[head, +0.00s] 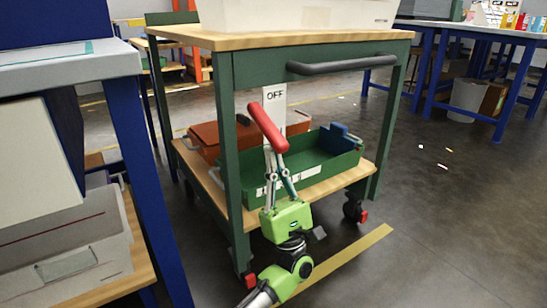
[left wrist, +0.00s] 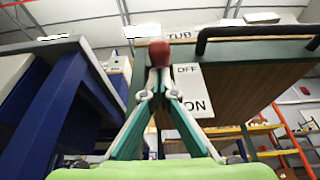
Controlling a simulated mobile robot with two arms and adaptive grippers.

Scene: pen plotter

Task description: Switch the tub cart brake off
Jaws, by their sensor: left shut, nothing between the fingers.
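The tub cart (head: 226,140) has a green frame, wooden shelves and a black push handle (head: 340,65). A white plate (head: 274,95) on it reads OFF at the top. In the left wrist view, the plate (left wrist: 190,92) reads OFF above ON. The brake lever's red grip (head: 268,128) stands tilted in front of the plate; its rounded end (left wrist: 158,53) shows left of OFF in the wrist view. My left gripper (head: 274,152) is shut and empty, fingertips at the grip's lower end. I cannot tell whether they touch. My right gripper is out of view.
A green tray (head: 330,165) and an orange box (head: 205,140) sit on the lower shelf. A blue-legged bench (head: 140,160) stands close on the left. Another blue bench (head: 480,35) stands at the back right. The floor to the right is mostly clear.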

